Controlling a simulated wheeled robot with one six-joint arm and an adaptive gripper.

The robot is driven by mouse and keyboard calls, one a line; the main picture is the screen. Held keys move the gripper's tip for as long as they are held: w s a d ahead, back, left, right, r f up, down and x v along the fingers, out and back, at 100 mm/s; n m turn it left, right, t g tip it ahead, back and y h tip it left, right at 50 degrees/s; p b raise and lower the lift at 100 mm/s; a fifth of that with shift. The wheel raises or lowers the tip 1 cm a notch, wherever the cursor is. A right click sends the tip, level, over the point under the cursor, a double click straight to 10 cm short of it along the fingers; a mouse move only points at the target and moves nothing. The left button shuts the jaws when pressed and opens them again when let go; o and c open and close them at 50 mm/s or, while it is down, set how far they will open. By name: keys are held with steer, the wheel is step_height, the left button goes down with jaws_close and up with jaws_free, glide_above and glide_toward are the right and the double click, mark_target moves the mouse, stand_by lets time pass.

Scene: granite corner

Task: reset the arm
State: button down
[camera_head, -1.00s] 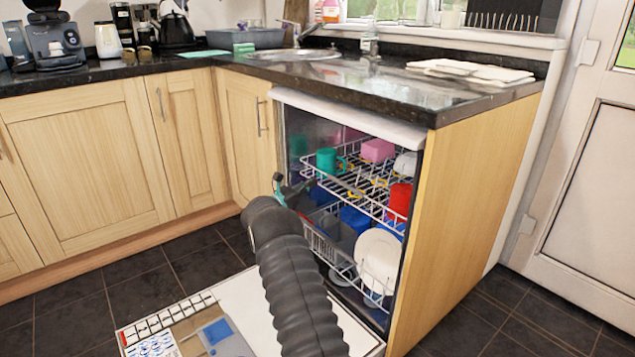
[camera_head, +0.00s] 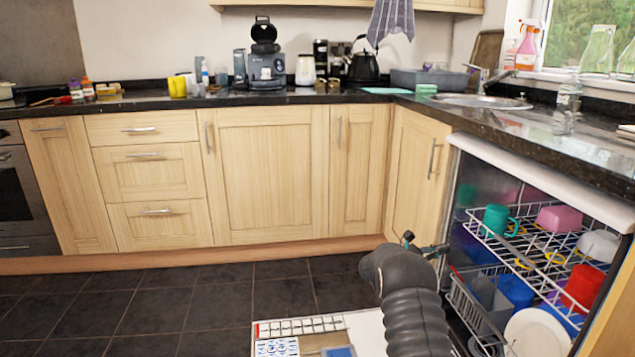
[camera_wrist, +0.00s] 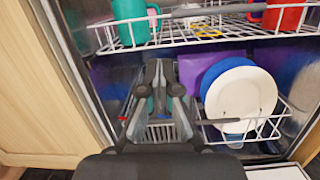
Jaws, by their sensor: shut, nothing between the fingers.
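My gripper (camera_wrist: 162,88) shows in the wrist view with its fingers together and empty. It points into the open dishwasher, in front of the lower rack (camera_wrist: 215,121) and below the upper rack (camera_wrist: 215,41). In the head view my dark ribbed arm rises at the bottom, just left of the dishwasher opening. The gripper's fingers are mostly hidden there behind the arm.
The upper rack holds a green mug (camera_head: 496,220), a pink cup (camera_head: 558,218) and a red cup (camera_head: 583,287). A white plate (camera_head: 537,333) stands in the lower rack. Open tiled floor (camera_head: 180,308) lies to the left.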

steer(key=s+f+m+g+y, duration=0.25)
steer(key=s+f, duration=0.25)
steer(key=f, duration=0.5)
steer(key=s+a+m+g+y, duration=0.2)
steer(key=s+a+m+y, duration=0.35)
steer(key=s, duration=0.35)
steer(key=s+a+r+m+t+y, duration=0.2)
steer(key=s+a+r+m+y, duration=0.1)
steer(key=s+a+r, duration=0.5)
steer(key=s+a+r+m+t+y+p, duration=0.1)
steer(key=s+a+r+m+t+y, duration=0.2)
steer(key=s, duration=1.2)
steer(key=s+a+r+m+t+y, duration=0.3)
steer(key=s+a+r+m+y, duration=0.1)
steer(key=s+a+r, duration=0.7)
steer(key=shift+s+a+r+y+p, duration=0.2)
steer(key=shift+a+r+y+p, duration=0.2)
steer(key=shift+a+r+y, duration=0.65)
steer(key=shift+d+r, duration=0.15)
steer(key=shift+d, duration=0.1)
